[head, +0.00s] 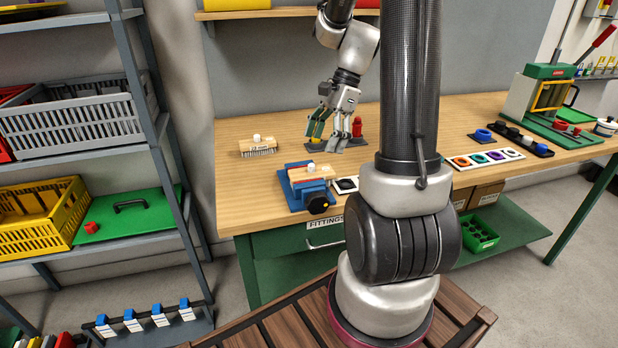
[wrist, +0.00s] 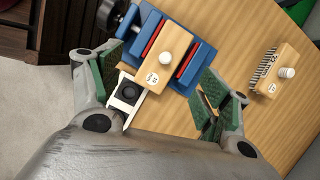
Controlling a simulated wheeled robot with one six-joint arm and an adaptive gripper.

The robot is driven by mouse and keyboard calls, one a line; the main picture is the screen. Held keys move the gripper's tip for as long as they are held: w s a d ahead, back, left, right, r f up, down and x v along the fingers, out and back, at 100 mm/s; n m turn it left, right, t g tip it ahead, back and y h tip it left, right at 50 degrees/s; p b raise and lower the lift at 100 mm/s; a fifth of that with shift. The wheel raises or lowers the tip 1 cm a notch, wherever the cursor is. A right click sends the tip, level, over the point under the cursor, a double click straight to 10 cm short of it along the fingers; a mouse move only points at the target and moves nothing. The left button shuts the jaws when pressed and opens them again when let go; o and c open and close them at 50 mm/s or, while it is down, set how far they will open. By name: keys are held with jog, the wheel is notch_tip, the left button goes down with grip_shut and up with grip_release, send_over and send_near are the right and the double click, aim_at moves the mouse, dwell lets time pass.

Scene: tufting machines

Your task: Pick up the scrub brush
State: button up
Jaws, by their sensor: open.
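The scrub brush (head: 257,147), a light wooden block with a white knob and dark bristles below, sits at the left end of the workbench. It also shows at the right of the wrist view (wrist: 284,70), with bristles along its left side. A similar wooden block with a white knob (head: 311,172) is held in a blue vise (head: 297,196), and it lies between my fingers in the wrist view (wrist: 167,60). My gripper (head: 335,141) is open and empty, pointing down over the bench, to the right of the brush in the head view.
A red figure-like piece (head: 357,127) stands by my gripper on the wooden workbench (head: 236,190). A strip of colored rings (head: 486,157) and a green press (head: 545,95) are to the right. A shelf rack with crates (head: 80,120) stands left. Bench around the brush is clear.

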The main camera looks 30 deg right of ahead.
aim_at(313, 164)
jog(key=x, duration=0.7)
jog(key=shift+w, duration=0.3)
jog(key=c, duration=1.3)
